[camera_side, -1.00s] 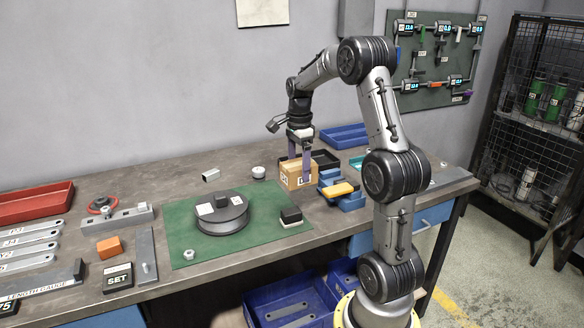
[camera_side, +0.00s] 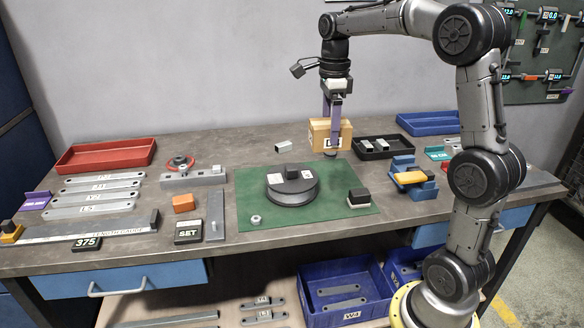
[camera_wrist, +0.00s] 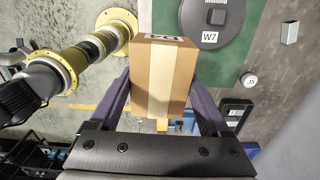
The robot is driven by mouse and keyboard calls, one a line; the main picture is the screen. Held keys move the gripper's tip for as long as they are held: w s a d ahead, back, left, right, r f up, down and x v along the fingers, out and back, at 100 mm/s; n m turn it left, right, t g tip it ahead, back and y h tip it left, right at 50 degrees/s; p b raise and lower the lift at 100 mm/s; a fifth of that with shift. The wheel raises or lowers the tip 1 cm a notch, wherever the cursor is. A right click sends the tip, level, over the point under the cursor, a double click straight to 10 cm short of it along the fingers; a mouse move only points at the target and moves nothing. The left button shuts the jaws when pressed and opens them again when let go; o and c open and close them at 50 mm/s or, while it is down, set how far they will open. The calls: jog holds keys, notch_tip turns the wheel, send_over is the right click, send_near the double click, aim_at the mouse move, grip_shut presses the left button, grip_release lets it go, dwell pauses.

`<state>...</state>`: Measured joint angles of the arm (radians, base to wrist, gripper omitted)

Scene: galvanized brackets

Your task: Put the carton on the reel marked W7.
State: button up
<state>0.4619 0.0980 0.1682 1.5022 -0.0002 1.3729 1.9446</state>
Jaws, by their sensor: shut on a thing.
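The tan carton (camera_side: 343,128) with a pale tape strip is between the purple fingers of my gripper (camera_side: 333,116). It is held off the table, behind and right of the reel. In the wrist view the carton (camera_wrist: 150,78) fills the space between the fingers (camera_wrist: 163,100), a dark printed label on its far edge. The dark round reel (camera_side: 291,194) lies flat on the green mat (camera_side: 335,208), with a small dark block at its middle and white labels. In the wrist view the reel (camera_wrist: 190,22) shows a label reading W7 (camera_wrist: 209,37).
A black-topped block (camera_side: 358,197) and a nut (camera_side: 255,219) sit on the mat. A black tray (camera_side: 384,147) and a blue holder with a yellow piece (camera_side: 410,178) stand right. A small metal block (camera_side: 284,145) and a round piece marked J5 (camera_wrist: 250,80) lie behind the mat.

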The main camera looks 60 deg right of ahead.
jog(key=shift+w+a+r, duration=0.1)
jog(key=shift+w+a, duration=0.2)
jog(key=shift+a, duration=0.25)
jog(key=shift+w+a+n, duration=0.1)
jog(key=shift+w+n, duration=0.2)
jog(key=w+d+f, duration=0.3)
jog(key=w+f, duration=0.1)
jog(key=w, duration=0.4)
send_over(291, 167)
notch_tip(291, 167, down, 6)
jog(key=shift+s+r, duration=0.1)
jog(key=shift+f, duration=1.6)
jog(key=shift+f, duration=0.1)
jog(key=o, duration=1.4)
jog(key=shift+f, duration=0.1)
